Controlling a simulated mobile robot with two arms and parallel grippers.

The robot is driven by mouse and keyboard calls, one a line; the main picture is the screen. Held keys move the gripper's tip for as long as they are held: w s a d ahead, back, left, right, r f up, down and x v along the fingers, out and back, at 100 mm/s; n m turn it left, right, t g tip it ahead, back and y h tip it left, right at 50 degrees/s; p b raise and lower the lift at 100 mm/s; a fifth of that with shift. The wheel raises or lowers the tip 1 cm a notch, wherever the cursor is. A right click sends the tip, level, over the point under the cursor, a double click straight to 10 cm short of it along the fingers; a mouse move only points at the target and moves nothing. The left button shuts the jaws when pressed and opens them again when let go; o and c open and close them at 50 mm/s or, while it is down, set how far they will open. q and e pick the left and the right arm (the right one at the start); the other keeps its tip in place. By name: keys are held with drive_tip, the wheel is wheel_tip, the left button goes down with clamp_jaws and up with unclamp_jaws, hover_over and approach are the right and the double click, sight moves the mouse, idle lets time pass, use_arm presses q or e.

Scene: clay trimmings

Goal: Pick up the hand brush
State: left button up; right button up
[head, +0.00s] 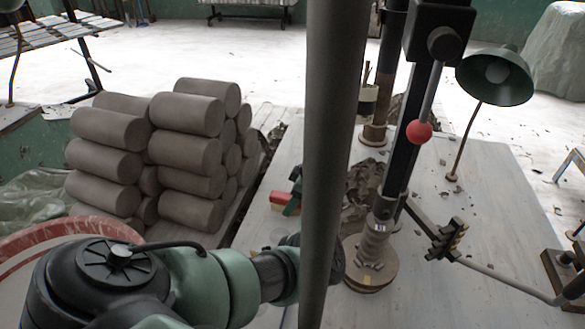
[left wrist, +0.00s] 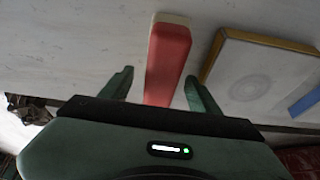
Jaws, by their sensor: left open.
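The hand brush has a red body (left wrist: 167,58) with a pale strip at its far end. In the left wrist view it lies between the two green fingers of my left gripper (left wrist: 157,82). The fingers are open, with a visible gap on each side of the brush. In the head view the brush (head: 278,197) shows small on the pale table, left of the dark vertical column, with a green finger beside it. The column hides part of my left arm and gripper there. My right gripper is not in view.
A stack of grey clay cylinders (head: 190,150) stands left of the brush. A pale box with yellow and blue edges (left wrist: 245,75) lies close right of the gripper in the wrist view. A press-like stand with a red knob (head: 419,132) and a green lamp (head: 496,76) stand right.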

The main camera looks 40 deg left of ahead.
use_arm(q)
drive_tip(key=shift+c, duration=0.3)
clamp_jaws()
